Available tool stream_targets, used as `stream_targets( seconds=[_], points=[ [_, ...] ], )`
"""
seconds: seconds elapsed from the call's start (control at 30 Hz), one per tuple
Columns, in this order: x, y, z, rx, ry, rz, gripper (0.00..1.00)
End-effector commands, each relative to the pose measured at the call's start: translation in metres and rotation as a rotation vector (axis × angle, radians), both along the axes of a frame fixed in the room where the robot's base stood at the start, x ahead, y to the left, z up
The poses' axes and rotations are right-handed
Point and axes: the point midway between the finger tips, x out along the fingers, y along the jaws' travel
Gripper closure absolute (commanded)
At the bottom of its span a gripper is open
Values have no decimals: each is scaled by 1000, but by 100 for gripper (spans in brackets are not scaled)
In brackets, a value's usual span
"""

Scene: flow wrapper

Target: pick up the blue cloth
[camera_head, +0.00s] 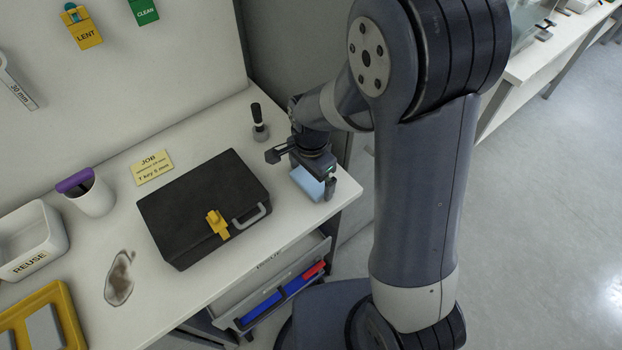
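The light blue cloth (303,184) looks like a small folded block. It is at the right end of the white table, near the front corner. My gripper (304,172) is over the cloth with its fingers spread apart, one to the left and one at the right side of the cloth. The gripper hides part of the cloth's top. I cannot tell whether the fingers touch it.
A black case (190,200) with a yellow latch lies left of the cloth. A black-handled stamp-like tool (260,128) stands behind. A white cup (92,195), a REUSE bin (45,262) and a stain (119,280) are farther left. An open drawer (275,300) is below the table.

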Motion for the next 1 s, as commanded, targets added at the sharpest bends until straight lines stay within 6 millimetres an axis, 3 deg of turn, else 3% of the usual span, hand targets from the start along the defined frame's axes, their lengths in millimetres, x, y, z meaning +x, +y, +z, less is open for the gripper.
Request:
stream_targets(
  seconds=[0.4,0.67,0.77,1.0],
  points=[
    [0,0,0,0,0,0,31],
    [1,0,3,0,-2,0,31],
    [1,0,12,1,-3,0,31],
    [1,0,58,2,-6,0,31]
  ],
)
